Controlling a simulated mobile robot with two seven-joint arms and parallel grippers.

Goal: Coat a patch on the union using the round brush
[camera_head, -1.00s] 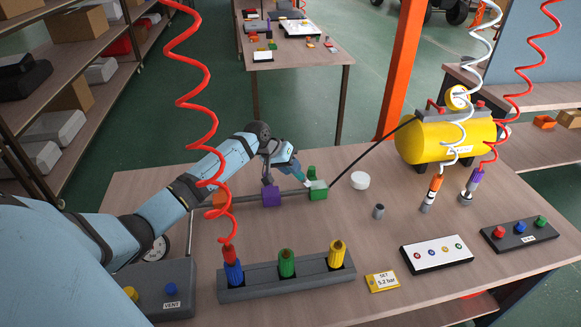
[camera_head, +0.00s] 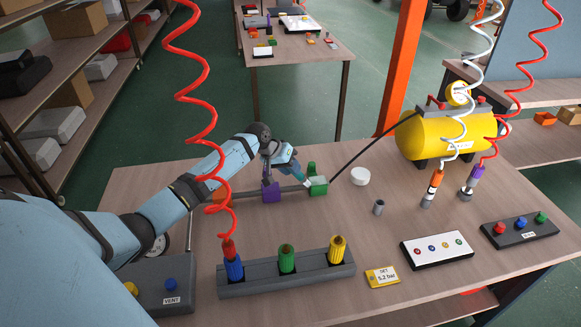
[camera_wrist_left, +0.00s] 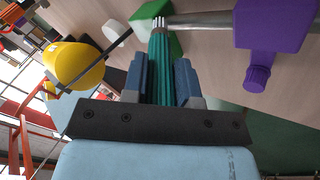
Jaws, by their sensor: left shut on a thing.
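My left gripper (camera_head: 287,163) is shut on a round brush with a ribbed teal-green handle (camera_wrist_left: 159,68). The brush points at the pipe assembly, and its pale bristles (camera_wrist_left: 161,22) are at or very near the pipe's end beside the green block (camera_head: 318,187). I cannot tell whether they touch. A grey pipe (camera_head: 292,189) runs from the green block to the purple block (camera_head: 271,193). The purple block also shows in the wrist view (camera_wrist_left: 272,25). I cannot tell which part is the union, and no coating is discernible. My right gripper is out of view.
A grey rack (camera_head: 310,279) with blue, green and yellow pieces stands in front. A red coiled hose (camera_head: 190,95) hangs across my left arm. A yellow tank (camera_head: 440,138) is at the back right. A white round piece (camera_head: 360,176) and a small grey cylinder (camera_head: 379,207) stand right of the pipe.

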